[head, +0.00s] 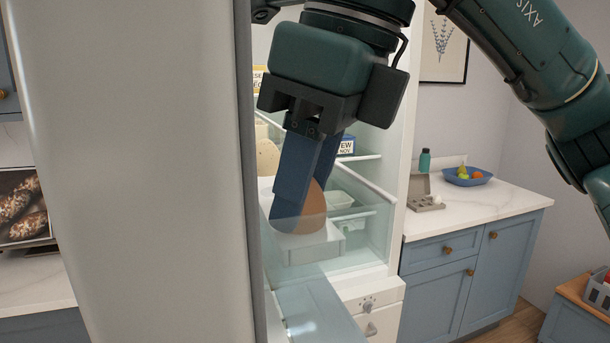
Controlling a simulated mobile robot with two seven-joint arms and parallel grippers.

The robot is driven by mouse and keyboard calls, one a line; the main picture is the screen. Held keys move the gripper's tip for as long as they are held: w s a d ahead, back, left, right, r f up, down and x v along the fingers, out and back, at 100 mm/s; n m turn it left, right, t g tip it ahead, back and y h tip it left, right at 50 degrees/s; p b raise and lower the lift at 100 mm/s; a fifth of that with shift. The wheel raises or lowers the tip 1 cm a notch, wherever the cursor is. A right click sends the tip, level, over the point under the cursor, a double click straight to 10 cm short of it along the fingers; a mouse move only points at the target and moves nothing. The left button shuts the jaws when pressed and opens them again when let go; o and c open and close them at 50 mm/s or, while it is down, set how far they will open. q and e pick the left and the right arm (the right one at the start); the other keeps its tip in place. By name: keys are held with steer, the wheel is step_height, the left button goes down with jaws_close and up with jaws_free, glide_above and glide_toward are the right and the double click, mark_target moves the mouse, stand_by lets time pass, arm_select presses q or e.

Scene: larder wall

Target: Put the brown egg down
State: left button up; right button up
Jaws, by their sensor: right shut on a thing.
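The brown egg (316,205) is between the blue fingers of my right gripper (303,203), which is shut on it and points down. The nearer finger hides the egg's left part. Egg and fingertips are low inside a clear drawer (372,232) of the open fridge, and I see their lower parts through its front. A white tray (313,251) lies right under the egg. I cannot tell whether the egg touches it. My left gripper is not in view.
The large grey fridge door (140,170) fills the left side, close to my gripper. White containers (340,199) are behind the egg. On the counter (475,212) at right are a grey egg carton (424,203), a green bottle (424,161) and a blue fruit bowl (468,180).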

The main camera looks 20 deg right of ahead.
steer(key=o, duration=1)
steer(key=shift+f, duration=0.1)
steer(key=shift+r, duration=0.3)
steer(key=p+v, duration=0.1)
steer(key=v, duration=1)
steer(key=shift+d+r, duration=0.15)
steer(key=shift+r, duration=0.2)
steer(key=shift+s, duration=0.15)
